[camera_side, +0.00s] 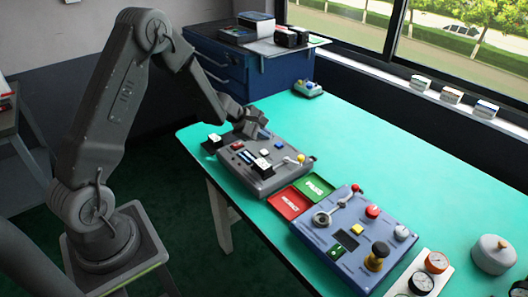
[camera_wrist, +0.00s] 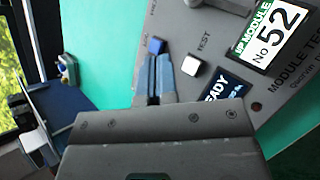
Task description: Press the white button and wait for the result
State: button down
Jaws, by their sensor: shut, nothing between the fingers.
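The white button (camera_wrist: 192,65) is a small square cap on the grey module tester (camera_wrist: 150,135), close to the word TEST. In the side view the white button (camera_side: 264,151) shows on top of the grey tester box (camera_side: 275,180). My gripper (camera_wrist: 157,58) is shut and empty. Its fingertips lie beside the white button, to its left in the wrist view, and next to a blue button (camera_wrist: 156,45). I cannot tell whether they touch the blue button. A dark display (camera_wrist: 225,88) reads "READY", its first letters partly hidden by my gripper. In the side view my gripper (camera_side: 256,133) is over the tester's far end.
A module labelled No 52 (camera_wrist: 272,34) sits on the tester. Green PASS (camera_side: 315,188) and red REJECT (camera_side: 287,204) trays lie beside it. A blue control panel (camera_side: 340,240) stands nearer.

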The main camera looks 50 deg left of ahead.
aim_at(264, 152)
jog(key=shift+f, duration=1.7)
jog(key=shift+f, duration=0.1)
dwell(0.7)
jog(key=shift+f, duration=0.3)
jog(key=shift+f, duration=0.45)
dwell(0.6)
dwell(0.3)
jog(key=shift+r, duration=0.85)
jog(key=shift+r, duration=2.5)
